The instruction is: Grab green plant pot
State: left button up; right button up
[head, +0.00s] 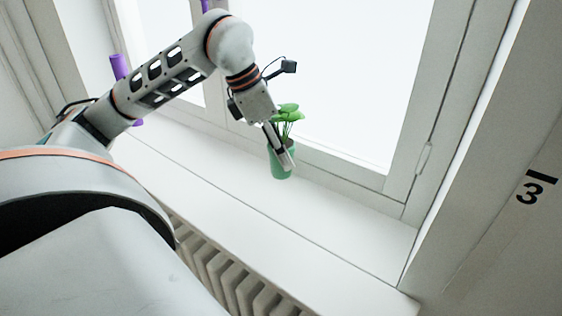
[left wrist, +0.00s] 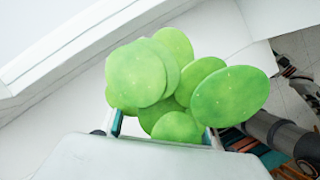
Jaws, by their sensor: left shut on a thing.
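The green plant pot (head: 281,168) with a leafy plant (head: 289,113) is by the white window sill in the head view. My left gripper (head: 285,162) reaches down to it from the upper left and is shut on the pot. I cannot tell whether the pot's base touches the sill. In the left wrist view the round green leaves (left wrist: 185,85) fill the middle and hide most of the pot and the fingertips. My right gripper is not in view.
The window sill (head: 345,215) is clear to the right of the pot. A window frame (head: 400,150) stands behind it, and a radiator (head: 235,285) is below. A purple object (head: 119,67) stands at the left end.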

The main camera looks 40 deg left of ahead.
aim_at(283, 115)
pick_arm(q)
notch_tip(283, 115, up, 8)
jog(key=shift+r+p, duration=0.1)
jog(key=shift+p, duration=1.05)
jog(key=shift+r, duration=0.35)
jog(key=shift+r+p, duration=0.35)
jog(key=shift+r, duration=0.4)
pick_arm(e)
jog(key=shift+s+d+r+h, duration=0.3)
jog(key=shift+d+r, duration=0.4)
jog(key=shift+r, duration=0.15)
